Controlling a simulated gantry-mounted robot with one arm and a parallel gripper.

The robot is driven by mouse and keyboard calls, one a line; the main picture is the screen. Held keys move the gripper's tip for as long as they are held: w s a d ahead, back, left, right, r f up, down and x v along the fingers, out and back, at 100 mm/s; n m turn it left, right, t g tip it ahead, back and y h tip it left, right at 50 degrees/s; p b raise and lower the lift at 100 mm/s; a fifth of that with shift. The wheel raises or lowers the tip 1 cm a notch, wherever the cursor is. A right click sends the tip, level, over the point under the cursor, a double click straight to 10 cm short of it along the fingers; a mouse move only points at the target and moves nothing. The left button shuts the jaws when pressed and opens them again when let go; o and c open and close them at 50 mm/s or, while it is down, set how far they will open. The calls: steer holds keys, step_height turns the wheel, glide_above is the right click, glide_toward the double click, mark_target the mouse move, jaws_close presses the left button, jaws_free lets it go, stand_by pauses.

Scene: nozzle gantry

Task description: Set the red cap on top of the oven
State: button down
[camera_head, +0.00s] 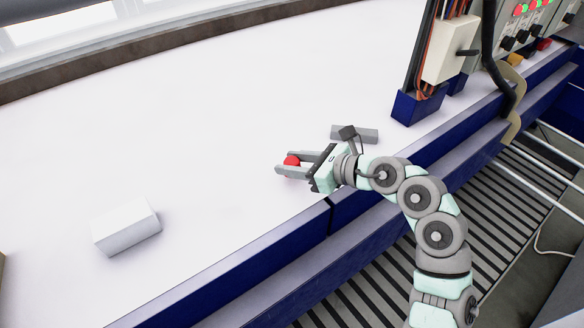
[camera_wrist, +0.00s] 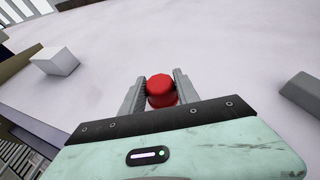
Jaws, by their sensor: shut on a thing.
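The red cap (camera_head: 292,160) is between the two grey fingers of my gripper (camera_head: 281,163), over the white table. The wrist view shows the cap (camera_wrist: 161,86) as a round red piece with a finger on each side, near the tips of my gripper (camera_wrist: 160,78). The fingers are shut on it. I cannot tell how far the cap is above the table. A plain white box (camera_head: 126,226) is on the table at the lower left, also in the wrist view (camera_wrist: 55,61). Nothing is clearly recognisable as an oven.
A grey block (camera_head: 355,134) lies on the table behind my gripper, also in the wrist view (camera_wrist: 301,92). A control cabinet (camera_head: 449,50) with cables stands at the upper right. A blue rail (camera_head: 250,262) runs along the table's front edge. The table's middle is clear.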

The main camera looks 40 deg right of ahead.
step_height(320, 180, down, 2)
steer(key=shift+f, duration=0.55)
steer(key=c, duration=0.9)
jaws_free()
steer(key=shift+r, duration=0.1)
steer(key=shift+r, duration=0.2)
steer(key=shift+s+d, duration=0.1)
steer(key=shift+s, duration=0.2)
steer(key=b+v, duration=0.2)
steer(key=v, duration=0.8)
steer(key=shift+s+d+r, duration=0.15)
steer(key=shift+s+r, duration=0.25)
steer(key=shift+s, duration=0.2)
